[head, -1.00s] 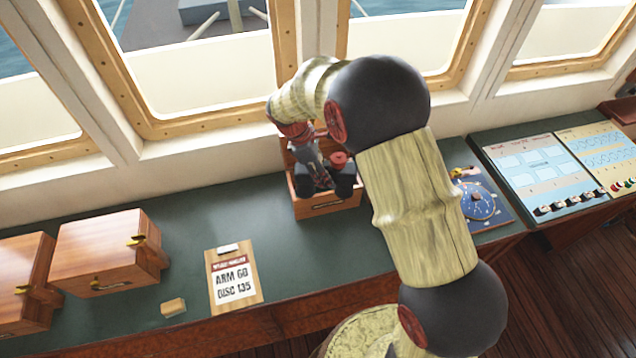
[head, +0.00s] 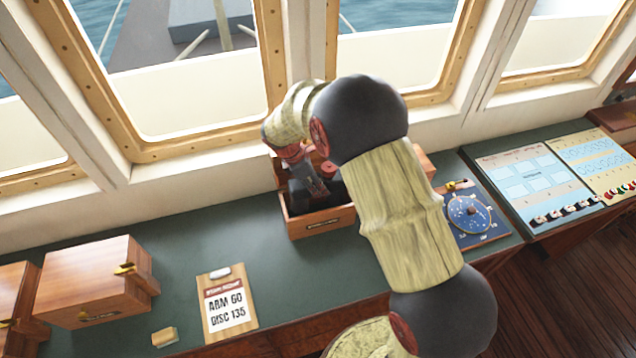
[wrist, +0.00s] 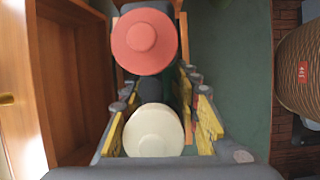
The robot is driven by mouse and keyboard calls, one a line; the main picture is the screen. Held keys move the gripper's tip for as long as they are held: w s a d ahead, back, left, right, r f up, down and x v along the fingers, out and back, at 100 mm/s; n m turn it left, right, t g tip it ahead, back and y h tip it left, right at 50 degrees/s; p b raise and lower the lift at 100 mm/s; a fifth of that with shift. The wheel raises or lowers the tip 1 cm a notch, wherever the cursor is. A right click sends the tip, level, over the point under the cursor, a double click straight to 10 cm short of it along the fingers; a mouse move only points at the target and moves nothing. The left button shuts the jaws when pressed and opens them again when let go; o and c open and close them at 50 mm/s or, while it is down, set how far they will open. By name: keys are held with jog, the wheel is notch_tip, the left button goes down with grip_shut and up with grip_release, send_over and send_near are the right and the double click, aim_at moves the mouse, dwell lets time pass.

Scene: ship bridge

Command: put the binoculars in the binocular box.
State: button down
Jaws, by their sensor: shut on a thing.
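The binoculars (head: 302,197) are black, with one red end cap and one cream end cap that show in the wrist view (wrist: 145,42). My gripper (head: 318,183) is shut on them, its yellow-padded fingers on either side of the cream-capped barrel in the wrist view (wrist: 160,115). The binocular box (head: 320,222) is an open wooden box with its lid raised at the back. The binoculars are at its mouth, their lower part behind the front wall in the head view. My arm partly covers the box, and whether they touch its floor is hidden.
Two closed wooden boxes (head: 95,280) stand at the left. A clipboard (head: 227,303) and a small wooden block (head: 164,337) lie on the green desk. A blue chart instrument (head: 470,215) and sloped panels (head: 535,180) are at the right. Windows rise behind.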

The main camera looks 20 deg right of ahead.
jog(key=shift+w+f, duration=0.7)
jog(key=shift+s+f+b, duration=0.15)
jog(key=shift+f+b, duration=0.1)
jog(key=shift+b, duration=0.15)
notch_tip(320, 180, down, 6)
jog(key=b, duration=0.4)
jog(key=shift+b, duration=0.3)
jog(key=shift+f, duration=0.6)
jog(key=c, duration=1.7)
grip_release()
jog(key=o, duration=0.5)
jog(key=shift+c, duration=0.2)
jog(key=shift+s+f, duration=0.1)
jog(key=shift+f, duration=0.05)
jog(key=v, duration=1.2)
jog(key=shift+a, duration=0.1)
